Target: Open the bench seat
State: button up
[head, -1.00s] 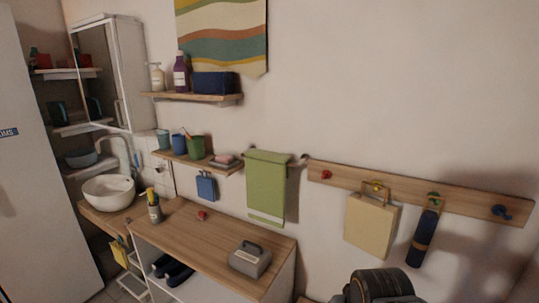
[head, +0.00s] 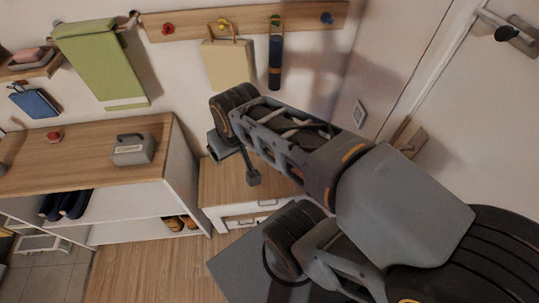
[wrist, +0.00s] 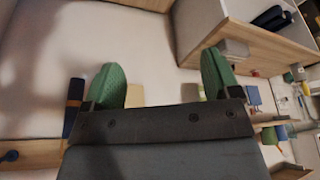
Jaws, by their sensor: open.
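The bench seat (head: 222,186) is a low wooden top on a white base, right of the shoe cabinet in the head view. Its lid looks closed and flat. The white front below has a dark handle. My arm hides its right part. My gripper (head: 232,163) is in front of and above the bench in the head view, apart from the seat as far as I can tell. In the wrist view my gripper (wrist: 162,80) shows two green fingertips spread wide, with nothing between them.
The shoe cabinet (head: 90,155) stands left of the bench, with a grey box (head: 133,149) on top. A peg rail (head: 200,20) holds a tan bag (head: 228,63) and a dark blue roll (head: 275,62) above the bench. A door (head: 470,110) is at right. Wood floor (head: 150,270) is clear.

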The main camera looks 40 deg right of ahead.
aim_at(226, 184)
jog(key=z, duration=1.5)
jog(key=k, duration=0.6)
jog(key=u, duration=0.9)
